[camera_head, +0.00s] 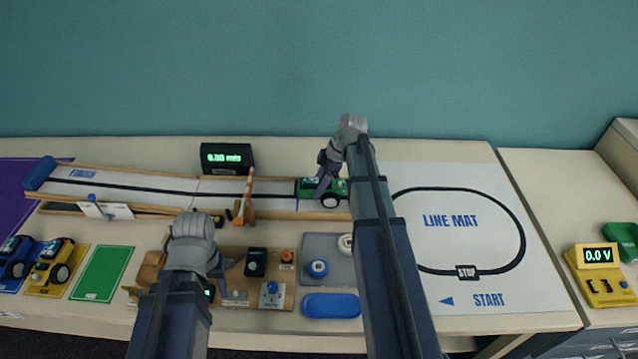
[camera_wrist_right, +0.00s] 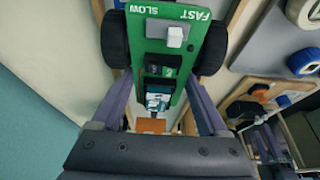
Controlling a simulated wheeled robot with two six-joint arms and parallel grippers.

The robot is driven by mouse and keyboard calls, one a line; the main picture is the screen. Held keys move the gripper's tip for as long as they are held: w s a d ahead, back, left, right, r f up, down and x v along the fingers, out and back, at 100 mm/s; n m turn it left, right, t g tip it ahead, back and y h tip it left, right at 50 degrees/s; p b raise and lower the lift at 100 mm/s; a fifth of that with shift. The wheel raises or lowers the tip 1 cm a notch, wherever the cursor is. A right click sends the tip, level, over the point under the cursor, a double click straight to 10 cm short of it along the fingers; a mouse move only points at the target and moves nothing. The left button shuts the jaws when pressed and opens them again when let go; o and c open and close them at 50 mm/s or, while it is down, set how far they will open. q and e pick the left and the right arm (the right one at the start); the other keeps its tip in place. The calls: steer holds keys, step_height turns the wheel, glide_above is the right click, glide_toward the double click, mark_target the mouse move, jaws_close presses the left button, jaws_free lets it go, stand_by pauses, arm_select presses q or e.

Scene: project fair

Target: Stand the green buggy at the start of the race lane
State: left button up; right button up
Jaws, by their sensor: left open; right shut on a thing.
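The green buggy (camera_head: 306,188) is at the right end of the race lane (camera_head: 150,182), the end away from the FINISH marking. My right gripper (camera_head: 327,184) is shut on it. In the right wrist view the fingers flank the green body (camera_wrist_right: 162,62), with black wheels and a SLOW/FAST switch plate in sight. I cannot tell whether its wheels touch the lane. My right arm hides the lane's far right end. My left gripper (camera_head: 212,272) is open, low over the wooden board at the front.
A timer (camera_head: 227,158) is behind the lane. The wooden board (camera_head: 262,295) carries several parts beside a grey tray (camera_head: 322,246). A line mat (camera_head: 465,270) lies right; blue and yellow buggies (camera_head: 52,262) sit left.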

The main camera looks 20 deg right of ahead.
arm_select(q)
steer(key=shift+f+b, duration=0.35)
arm_select(e)
steer(key=shift+f, duration=0.35)
stand_by(0.6)
stand_by(0.4)
steer(key=o, duration=1)
steer(key=p+v, duration=0.7)
steer(key=v, duration=0.1)
arm_select(q)
step_height(320, 180, up, 7)
steer(key=shift+r, duration=0.1)
arm_select(e)
steer(key=shift+f, duration=0.1)
